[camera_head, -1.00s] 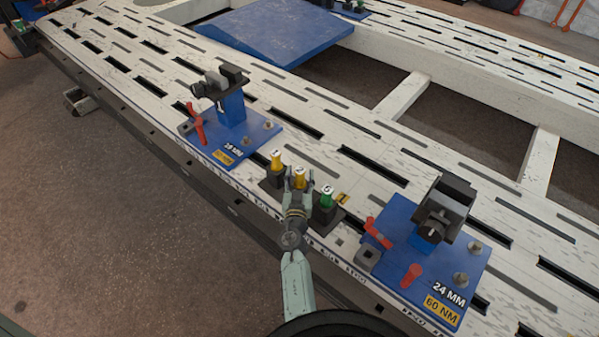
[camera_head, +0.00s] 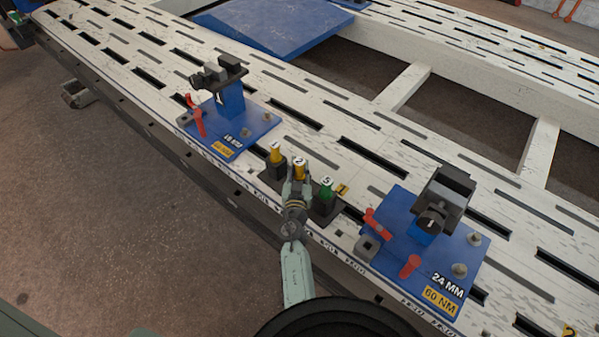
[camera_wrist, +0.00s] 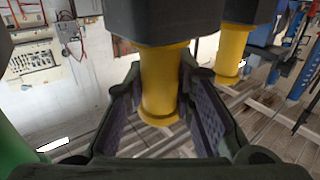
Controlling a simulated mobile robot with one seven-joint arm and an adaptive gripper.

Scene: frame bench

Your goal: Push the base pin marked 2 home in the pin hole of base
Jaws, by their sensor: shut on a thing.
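My gripper (camera_head: 299,180) is shut on the middle yellow pin (camera_head: 300,165), whose top label appears to read 2. In the wrist view the two pads of my gripper (camera_wrist: 160,90) lie on either side of this yellow pin (camera_wrist: 160,70). The pin still stands at its dark holder (camera_wrist: 165,20), upside down in that view. A blue base (camera_head: 402,205) marked 24 MM and 60 NM lies to the right, with a small grey block (camera_head: 367,245) at its near left corner. Another blue base (camera_head: 252,135) lies to the left. I cannot tell which base or hole is meant.
Another yellow pin (camera_head: 276,152) stands left of my gripper and a green pin (camera_head: 326,188) stands close on its right. Clamps and red handles (camera_head: 410,266) rise from the bases. The slotted white bench (camera_head: 375,180) has bare surface behind the pins.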

